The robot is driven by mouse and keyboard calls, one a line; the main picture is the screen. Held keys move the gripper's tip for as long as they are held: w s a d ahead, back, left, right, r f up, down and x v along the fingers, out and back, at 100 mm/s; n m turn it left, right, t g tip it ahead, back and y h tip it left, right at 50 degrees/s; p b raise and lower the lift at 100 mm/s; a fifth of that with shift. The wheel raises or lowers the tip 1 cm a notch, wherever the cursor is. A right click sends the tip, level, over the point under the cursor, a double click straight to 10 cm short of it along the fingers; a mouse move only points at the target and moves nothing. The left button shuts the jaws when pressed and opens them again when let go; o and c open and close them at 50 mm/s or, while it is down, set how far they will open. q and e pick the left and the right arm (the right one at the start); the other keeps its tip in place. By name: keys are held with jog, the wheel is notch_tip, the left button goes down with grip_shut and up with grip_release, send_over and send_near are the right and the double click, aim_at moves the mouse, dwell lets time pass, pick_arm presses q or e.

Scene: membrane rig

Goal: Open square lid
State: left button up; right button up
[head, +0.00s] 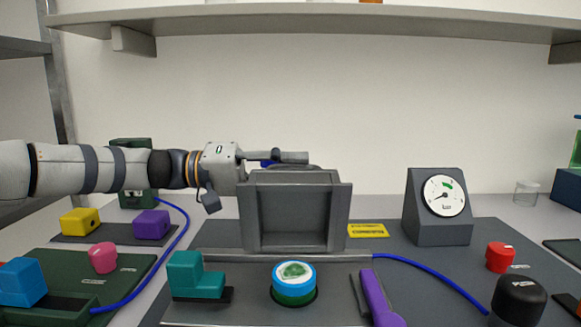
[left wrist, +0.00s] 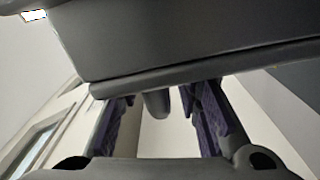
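The square grey lid (head: 255,215) stands upright in the middle of the bench in the head view, its hollow inner side facing me. My left gripper (head: 290,157) reaches in from the left, at the lid's top edge and partly behind it. In the left wrist view the lid (left wrist: 170,50) fills the top. The two purple-padded fingers of the left gripper (left wrist: 160,120) are spread apart below its edge. A small grey rounded piece (left wrist: 156,103) shows between them; I cannot tell whether anything touches it. My right gripper is not in view.
In front of the lid are a teal block (head: 190,275), a blue-and-green round piece (head: 294,283) and a purple handle (head: 378,300). A gauge (head: 440,205) stands at right, with red (head: 500,257) and black (head: 518,298) knobs. A shelf (head: 320,20) hangs above.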

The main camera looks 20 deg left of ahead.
pick_arm(q)
jog(key=v, duration=1.2)
